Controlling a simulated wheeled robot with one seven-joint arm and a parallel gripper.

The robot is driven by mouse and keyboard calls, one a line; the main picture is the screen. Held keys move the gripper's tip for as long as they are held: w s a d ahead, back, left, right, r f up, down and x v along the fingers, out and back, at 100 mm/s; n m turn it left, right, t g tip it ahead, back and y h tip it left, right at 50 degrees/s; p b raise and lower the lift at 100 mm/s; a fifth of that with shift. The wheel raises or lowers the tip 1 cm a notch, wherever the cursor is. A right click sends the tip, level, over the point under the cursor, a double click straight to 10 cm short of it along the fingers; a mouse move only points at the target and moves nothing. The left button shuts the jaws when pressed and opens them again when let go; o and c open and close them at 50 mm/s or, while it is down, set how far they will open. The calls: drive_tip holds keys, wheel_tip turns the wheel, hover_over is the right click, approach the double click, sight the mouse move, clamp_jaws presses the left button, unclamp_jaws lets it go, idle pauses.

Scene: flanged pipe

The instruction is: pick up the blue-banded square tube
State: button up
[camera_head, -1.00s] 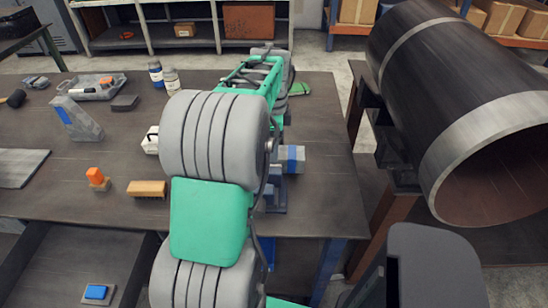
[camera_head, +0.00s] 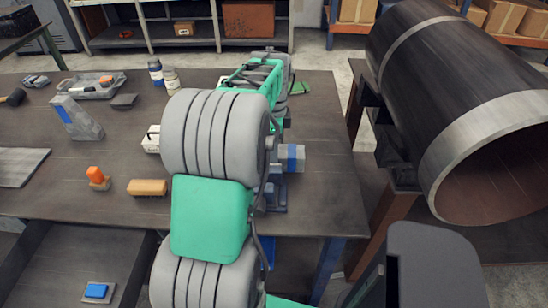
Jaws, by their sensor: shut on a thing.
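The blue-banded square tube (camera_head: 291,158) is a short grey piece with a blue band. It shows just right of my arm, near the right part of the workbench, with its left end hidden behind the arm. A blue vise-like fixture (camera_head: 275,195) stands just below it in the picture, partly covered. I cannot tell whether the tube touches the fixture or is clear of it. My gripper is hidden behind my own arm links, so its jaws and their contact with the tube do not show.
The workbench (camera_head: 225,215) carries a grey block with a blue face (camera_head: 77,118), a wooden brush (camera_head: 147,188), an orange-topped item (camera_head: 98,178), a tray (camera_head: 95,86) and bottles (camera_head: 170,80). A large flanged pipe (camera_head: 450,90) stands at the right. The bench's right end is bare.

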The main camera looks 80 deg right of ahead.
clamp_jaws()
drive_tip(key=shift+r, duration=0.1)
